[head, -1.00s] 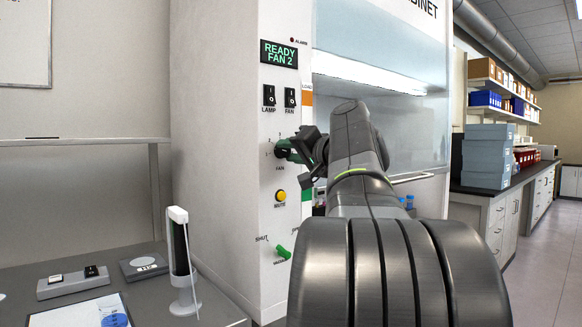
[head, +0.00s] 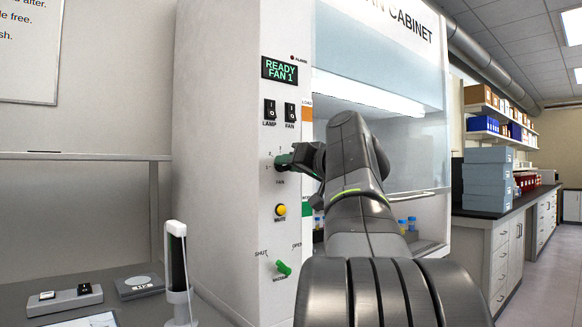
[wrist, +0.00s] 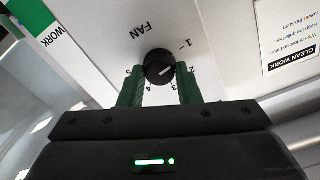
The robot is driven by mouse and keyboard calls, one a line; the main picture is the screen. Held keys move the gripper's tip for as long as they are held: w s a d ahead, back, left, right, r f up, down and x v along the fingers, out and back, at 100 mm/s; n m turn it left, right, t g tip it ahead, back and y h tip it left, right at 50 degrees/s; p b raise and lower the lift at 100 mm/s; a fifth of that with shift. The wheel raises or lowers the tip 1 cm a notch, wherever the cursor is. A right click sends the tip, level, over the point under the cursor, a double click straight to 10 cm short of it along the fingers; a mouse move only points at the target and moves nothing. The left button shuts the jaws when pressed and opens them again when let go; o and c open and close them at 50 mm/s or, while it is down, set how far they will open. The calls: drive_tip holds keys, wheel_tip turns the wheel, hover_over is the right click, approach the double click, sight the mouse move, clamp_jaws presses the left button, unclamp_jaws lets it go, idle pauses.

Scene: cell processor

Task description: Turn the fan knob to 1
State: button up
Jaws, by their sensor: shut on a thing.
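The fan knob is a black round dial with a pale pointer line, seen in the wrist view (wrist: 159,68) among printed numbers and the word FAN. Its pointer is turned toward the side of the 1 mark. My gripper (wrist: 160,85) has its two green fingers on either side of the knob, shut on it. In the head view my gripper (head: 290,160) is at the cabinet's side panel, and its fingers mostly hide the knob. The green display (head: 280,69) above reads READY FAN 1.
Above the knob are the LAMP switch (head: 270,109) and FAN switch (head: 291,112). Below are a yellow MUTE button (head: 281,210) and a green SHUT/OPEN knob (head: 283,268). A bench at lower left carries a stand with a dark upright device (head: 178,262).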

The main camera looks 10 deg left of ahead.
drive_tip(key=shift+f, duration=0.1)
drive_tip(key=o, duration=1)
drive_tip(key=shift+c, duration=0.2)
drive_tip(key=v, duration=1.3)
drive_tip(key=shift+s+d, duration=0.25)
drive_tip(key=shift+d, duration=0.05)
